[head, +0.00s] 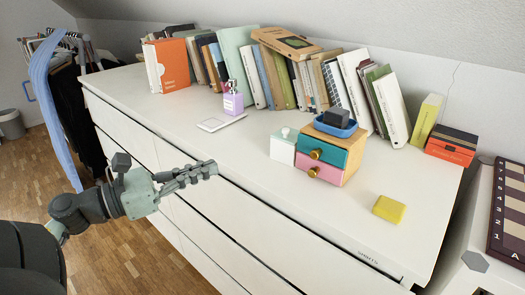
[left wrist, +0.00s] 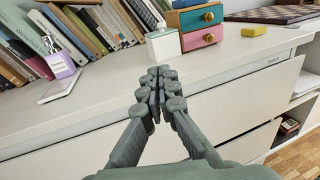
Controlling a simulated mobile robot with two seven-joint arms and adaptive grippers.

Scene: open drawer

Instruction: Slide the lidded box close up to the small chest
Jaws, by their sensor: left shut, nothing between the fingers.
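The small chest (head: 330,158) is wooden with a teal and a pink drawer and round brass knobs, and stands on the white dresser top. The lidded box (head: 283,148) is white with a pale lid and knob, and stands close to the chest's left side; I cannot tell if they touch. In the left wrist view the box (left wrist: 162,46) is beside the chest (left wrist: 201,29), beyond my fingertips. My left gripper (head: 212,168) is shut and empty, in front of the dresser's front edge, left of and apart from the box. My right gripper is not in view.
A blue tray (head: 335,129) with a dark object sits on the chest. A purple bottle (head: 233,103) and a white flat item (head: 221,122) stand left of the box. A yellow block (head: 389,209) lies right. Books (head: 290,75) line the back. The front left top is clear.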

